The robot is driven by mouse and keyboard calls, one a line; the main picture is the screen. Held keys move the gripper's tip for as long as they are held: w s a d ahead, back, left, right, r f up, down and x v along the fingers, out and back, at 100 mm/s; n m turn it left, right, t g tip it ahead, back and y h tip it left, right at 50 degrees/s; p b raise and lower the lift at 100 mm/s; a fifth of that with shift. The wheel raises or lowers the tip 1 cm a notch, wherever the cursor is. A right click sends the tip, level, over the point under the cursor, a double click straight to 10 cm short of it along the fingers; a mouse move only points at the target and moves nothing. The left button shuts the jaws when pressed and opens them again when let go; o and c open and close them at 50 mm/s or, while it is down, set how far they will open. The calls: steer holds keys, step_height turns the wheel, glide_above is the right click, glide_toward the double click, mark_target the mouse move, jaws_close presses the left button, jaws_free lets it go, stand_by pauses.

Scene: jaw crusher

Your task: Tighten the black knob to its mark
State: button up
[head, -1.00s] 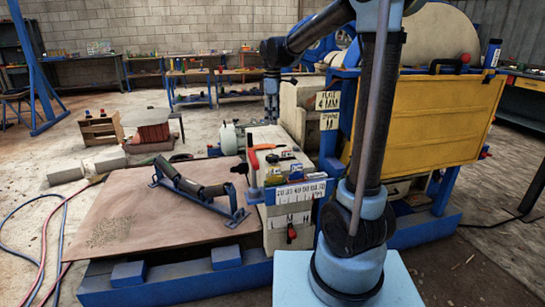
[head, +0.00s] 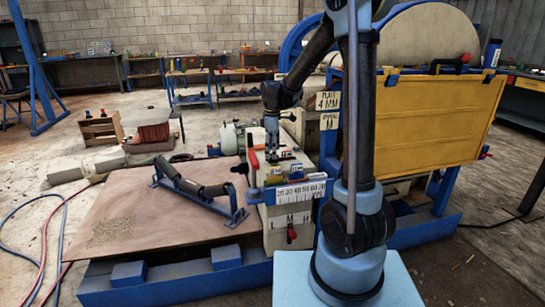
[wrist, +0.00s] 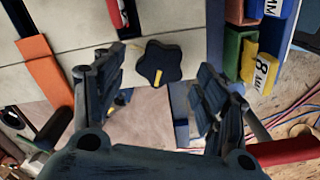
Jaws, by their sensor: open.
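The black knob (wrist: 158,60) shows in the wrist view as a lobed knob on the edge of a beige surface. A yellow line on it points down in the picture. A small yellow patch (wrist: 123,97) shows beside the left finger; I cannot tell if it is the mark. My gripper (wrist: 160,72) is open, with one finger either side of the knob and gaps between; I see no contact. In the head view my gripper (head: 272,150) hangs over the beige housing (head: 278,232); I cannot make out the knob there.
A red-handled lever (head: 254,162) stands close left of my gripper. Coloured blocks (wrist: 262,70), one marked 8, sit right of the knob in the wrist view. A white scale plate (head: 300,192) is on the housing's front. A roller frame (head: 200,190) lies on the board to the left.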

steer(key=shift+f, duration=1.35)
steer(key=c, duration=1.1)
steer(key=shift+o, duration=0.2)
